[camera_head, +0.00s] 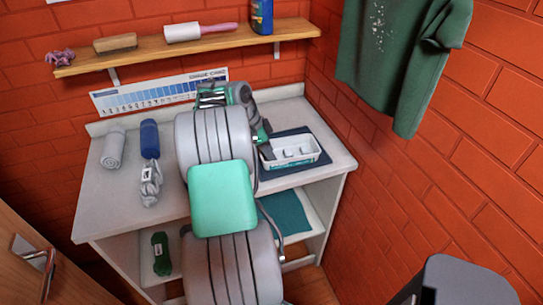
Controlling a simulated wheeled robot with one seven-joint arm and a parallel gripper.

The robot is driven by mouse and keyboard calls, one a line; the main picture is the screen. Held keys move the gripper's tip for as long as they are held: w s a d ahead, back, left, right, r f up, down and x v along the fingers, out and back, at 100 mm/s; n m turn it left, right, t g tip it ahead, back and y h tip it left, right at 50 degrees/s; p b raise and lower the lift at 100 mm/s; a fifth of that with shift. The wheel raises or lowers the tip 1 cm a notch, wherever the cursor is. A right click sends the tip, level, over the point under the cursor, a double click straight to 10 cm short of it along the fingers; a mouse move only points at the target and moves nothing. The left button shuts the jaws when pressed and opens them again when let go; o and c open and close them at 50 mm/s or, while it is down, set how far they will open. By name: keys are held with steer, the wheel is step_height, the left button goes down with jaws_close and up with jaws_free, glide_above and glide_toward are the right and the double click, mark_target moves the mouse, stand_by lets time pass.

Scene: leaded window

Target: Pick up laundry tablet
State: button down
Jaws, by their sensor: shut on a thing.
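A white open tub (290,151) stands on a dark blue mat (322,138) at the right of the counter, with small pale tablets (293,153) inside it. My arm reaches over the counter from the front and hides part of its middle. My gripper (257,138) is at the left end of the tub, partly hidden behind my arm. It is shut on a small white piece that looks like a laundry tablet. The tablet is mostly hidden, and I cannot tell how high it is above the tub.
A grey rolled towel (113,149), a blue roll (149,138) and a bundled grey cord (150,184) lie on the left of the counter. A wooden shelf (215,43) hangs above. A green shirt (398,55) hangs on the right brick wall. A dark grey bin (468,282) stands front right.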

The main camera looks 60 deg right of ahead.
steer(key=shift+r, duration=0.1)
steer(key=shift+r, duration=0.3)
step_height(320, 180, up, 3)
steer(key=shift+f, duration=0.2)
steer(key=s+a+r+b, duration=0.2)
steer(key=s+a+r, duration=0.5)
steer(key=a, duration=0.5)
step_height(320, 180, up, 3)
steer(key=shift+f, duration=0.15)
